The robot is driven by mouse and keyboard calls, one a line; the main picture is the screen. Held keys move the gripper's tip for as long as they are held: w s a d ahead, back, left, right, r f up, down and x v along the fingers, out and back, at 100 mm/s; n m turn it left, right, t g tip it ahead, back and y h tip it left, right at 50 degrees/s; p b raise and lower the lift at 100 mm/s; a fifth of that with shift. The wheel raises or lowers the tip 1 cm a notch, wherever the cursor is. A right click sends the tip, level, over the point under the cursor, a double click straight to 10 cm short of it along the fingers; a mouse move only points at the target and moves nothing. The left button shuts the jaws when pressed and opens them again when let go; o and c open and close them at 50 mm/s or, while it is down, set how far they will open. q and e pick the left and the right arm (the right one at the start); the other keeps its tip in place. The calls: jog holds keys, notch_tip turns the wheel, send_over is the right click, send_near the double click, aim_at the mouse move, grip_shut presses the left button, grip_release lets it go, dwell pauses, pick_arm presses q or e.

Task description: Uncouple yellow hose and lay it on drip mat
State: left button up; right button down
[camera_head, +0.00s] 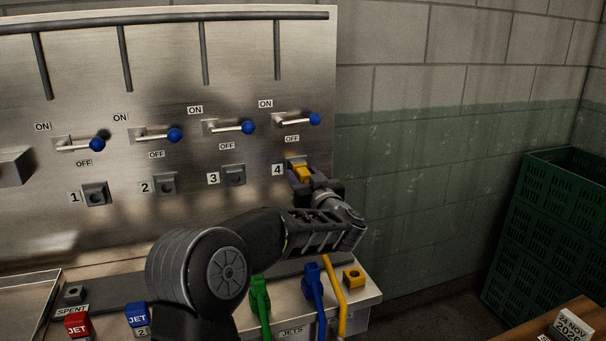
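A yellow coupling piece (302,174) is at the port marked 4 on the steel panel. My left gripper (301,180) is up at this piece, with dark finger parts beside it; whether they are closed on it is too small to tell. The wrist hides the area just below the port. A yellow hose (335,294) shows lower down, running over the front of the steel ledge; its link to the coupling piece is hidden behind my arm. I cannot make out a drip mat for certain. My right gripper is not in view.
Ports 1 (95,194), 2 (164,184) and 3 (234,175) look empty. Several blue-knobbed levers (248,127) sit above. Green (260,302) and blue (313,292) hoses, a yellow block (354,277) and a red block (77,324) are on the ledge. Green crates (550,225) stand right.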

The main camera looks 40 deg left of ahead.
aim_at(307, 180)
pick_arm(q)
grip_shut()
dwell(0.5)
jog(key=shift+d, duration=0.1)
jog(key=shift+v, duration=2.95)
